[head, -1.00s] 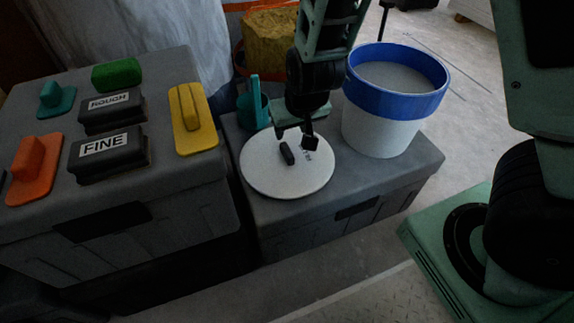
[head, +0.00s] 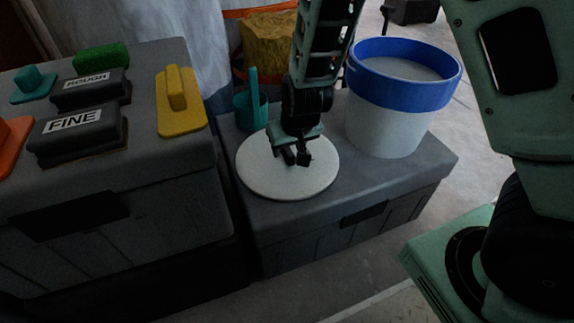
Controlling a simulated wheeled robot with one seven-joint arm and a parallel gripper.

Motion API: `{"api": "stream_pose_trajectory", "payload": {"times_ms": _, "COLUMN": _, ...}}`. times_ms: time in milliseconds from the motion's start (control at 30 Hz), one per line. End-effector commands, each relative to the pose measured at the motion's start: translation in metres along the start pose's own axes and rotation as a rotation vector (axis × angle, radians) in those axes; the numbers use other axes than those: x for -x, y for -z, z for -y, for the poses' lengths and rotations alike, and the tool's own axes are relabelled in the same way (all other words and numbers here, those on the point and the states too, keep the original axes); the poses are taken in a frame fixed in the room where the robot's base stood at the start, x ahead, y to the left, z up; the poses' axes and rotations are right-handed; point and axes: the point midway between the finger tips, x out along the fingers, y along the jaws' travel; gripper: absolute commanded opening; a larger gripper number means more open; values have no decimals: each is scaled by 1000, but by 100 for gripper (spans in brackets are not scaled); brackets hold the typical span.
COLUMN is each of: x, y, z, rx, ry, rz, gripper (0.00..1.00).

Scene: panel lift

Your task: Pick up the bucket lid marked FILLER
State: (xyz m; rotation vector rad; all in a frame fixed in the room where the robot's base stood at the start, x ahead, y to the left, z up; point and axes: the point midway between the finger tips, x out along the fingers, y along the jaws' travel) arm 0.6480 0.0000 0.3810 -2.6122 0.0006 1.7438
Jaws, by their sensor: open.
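The round white bucket lid (head: 268,180) lies flat on the lower grey box (head: 345,205), in front of the bucket. Its black handle and its marking are hidden behind my gripper. My gripper (head: 296,157) is over the middle of the lid with its fingertips pointing down, low at the height of the handle. Its fingers are apart. Whether they straddle the handle or touch the lid cannot be told.
A white bucket with a blue rim (head: 387,125) stands right of the lid. A teal cup (head: 250,108) stands behind it. A taller grey box (head: 160,200) at left holds a FINE block (head: 80,140), a ROUGH block (head: 92,92) and a yellow float (head: 180,105).

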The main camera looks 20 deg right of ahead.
Motion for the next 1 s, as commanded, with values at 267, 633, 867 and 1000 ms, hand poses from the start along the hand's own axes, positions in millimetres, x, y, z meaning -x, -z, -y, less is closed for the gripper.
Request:
{"api": "stream_pose_trajectory", "payload": {"times_ms": 267, "x": -14, "y": 0, "z": 0, "rx": 1, "ry": 0, "rz": 1, "gripper": 45}}
{"api": "stream_pose_trajectory", "payload": {"times_ms": 633, "x": -13, "y": 0, "z": 0, "rx": 1, "ry": 0, "rz": 0, "gripper": 0}}
{"api": "stream_pose_trajectory", "payload": {"times_ms": 867, "x": -11, "y": 1, "z": 0, "rx": 1, "ry": 0, "rz": 0, "gripper": 0}}
{"api": "stream_pose_trajectory", "payload": {"times_ms": 1000, "x": -2, "y": 5, "z": 1, "rx": 1, "ry": 1, "rz": 0, "gripper": 0}}
